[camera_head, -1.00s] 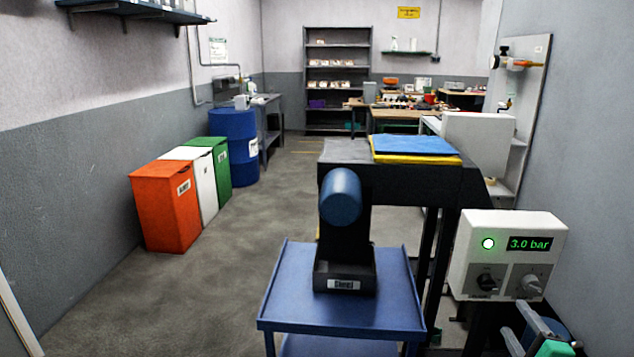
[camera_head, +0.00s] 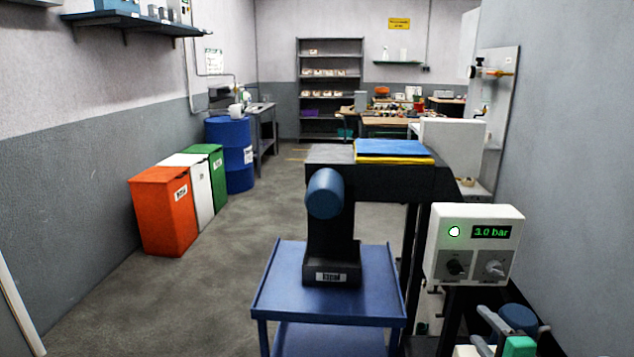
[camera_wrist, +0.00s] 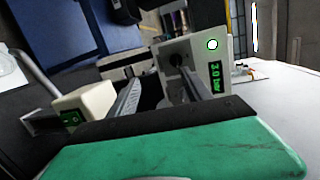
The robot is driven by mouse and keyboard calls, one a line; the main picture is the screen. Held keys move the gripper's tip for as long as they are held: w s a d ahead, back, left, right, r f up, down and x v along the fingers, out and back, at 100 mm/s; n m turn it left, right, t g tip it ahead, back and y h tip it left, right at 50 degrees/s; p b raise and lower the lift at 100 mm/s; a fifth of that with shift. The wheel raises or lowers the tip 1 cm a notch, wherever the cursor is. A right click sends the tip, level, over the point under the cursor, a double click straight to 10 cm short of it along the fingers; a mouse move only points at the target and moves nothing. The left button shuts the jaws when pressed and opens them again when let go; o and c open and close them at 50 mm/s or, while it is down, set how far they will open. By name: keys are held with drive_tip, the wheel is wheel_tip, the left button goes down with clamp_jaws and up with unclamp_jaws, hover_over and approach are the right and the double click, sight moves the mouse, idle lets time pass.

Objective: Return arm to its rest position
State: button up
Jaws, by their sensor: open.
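My gripper (camera_wrist: 159,82) shows in the wrist view with its green body at the bottom and two grey fingers apart, nothing visible between them. In the head view a green and grey part, which looks like my gripper (camera_head: 487,331), shows at the bottom right, below the pressure box. The white pressure box (camera_head: 507,221) has a lit green lamp and a green display reading about 3.0 bar. It also shows beyond the fingers in the wrist view (camera_wrist: 226,50). I cannot tell the exact gap between gripper and box.
Orange (camera_head: 160,215), white and green bins and a blue drum (camera_head: 228,150) line the left. Floor between is clear.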

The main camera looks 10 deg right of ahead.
drive_tip(key=w+a+n+g+y+p, duration=0.25)
drive_tip(key=a+n, duration=0.35)
drive_tip(key=a, duration=0.4)
drive_tip(key=w+a+n+g+y+p, duration=0.25)
drive_tip(key=a+n+g, duration=0.2)
drive_tip(key=a, duration=0.55)
drive_tip(key=s+a+r+n+g+h+p, duration=0.1)
drive_tip(key=s+a+r+n+g, duration=0.1)
drive_tip(key=s+a+n, duration=0.3)
drive_tip(key=s+a+r+n+g+h+p, duration=0.1)
drive_tip(key=s+a+r+n+g+p, duration=0.1)
drive_tip(key=s+a+n, duration=0.3)
drive_tip(key=s+a+r+g, duration=0.1)
drive_tip(key=s+a, duration=0.2)
drive_tip(key=shift+g, duration=0.3)
drive_tip(key=shift+w, duration=0.1)
